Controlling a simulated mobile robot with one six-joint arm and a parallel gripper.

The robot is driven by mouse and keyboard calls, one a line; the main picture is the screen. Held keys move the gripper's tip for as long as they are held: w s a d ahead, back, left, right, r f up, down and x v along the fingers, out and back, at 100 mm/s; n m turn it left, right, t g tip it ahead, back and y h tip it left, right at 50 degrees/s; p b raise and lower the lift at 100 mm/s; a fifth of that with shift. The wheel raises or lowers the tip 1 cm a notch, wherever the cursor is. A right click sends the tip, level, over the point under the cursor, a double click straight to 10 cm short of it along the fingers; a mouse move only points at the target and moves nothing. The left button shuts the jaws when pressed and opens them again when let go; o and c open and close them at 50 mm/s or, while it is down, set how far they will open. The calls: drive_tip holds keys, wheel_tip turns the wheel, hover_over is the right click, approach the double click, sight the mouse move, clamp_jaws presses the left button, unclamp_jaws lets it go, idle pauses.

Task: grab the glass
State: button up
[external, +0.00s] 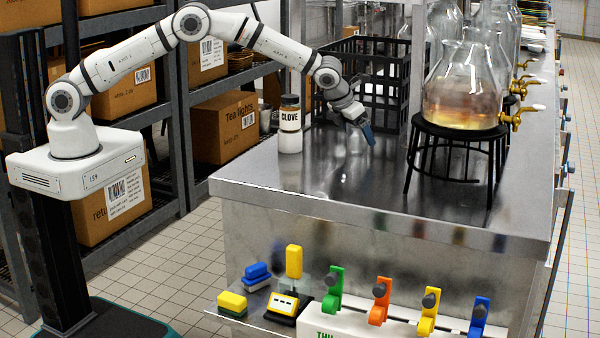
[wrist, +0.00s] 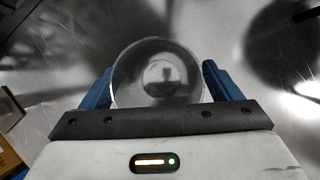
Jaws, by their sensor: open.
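A clear glass (wrist: 160,72) shows from above in the wrist view as a round, see-through rim. It sits between the two blue fingers of my gripper (wrist: 158,84), with a finger on each side. The fingers are spread and do not visibly clamp it. In the external view my gripper (external: 363,134) points down just above the steel counter (external: 300,190). The glass is hard to make out there, and the gripper partly covers that spot. The near part of the glass is hidden behind the dark gripper bar in the wrist view.
A jar labelled CLOVE (external: 290,128) stands left of my gripper. A black wire crate (external: 372,70) is behind it. A large glass flask (external: 465,90) with a brass tap stands on a black stand (external: 458,135) to the right. The counter's front is clear.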

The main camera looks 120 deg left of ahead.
drive_tip(key=shift+f, duration=0.1)
drive_tip(key=shift+c, duration=0.4)
drive_tip(key=c, duration=1.1)
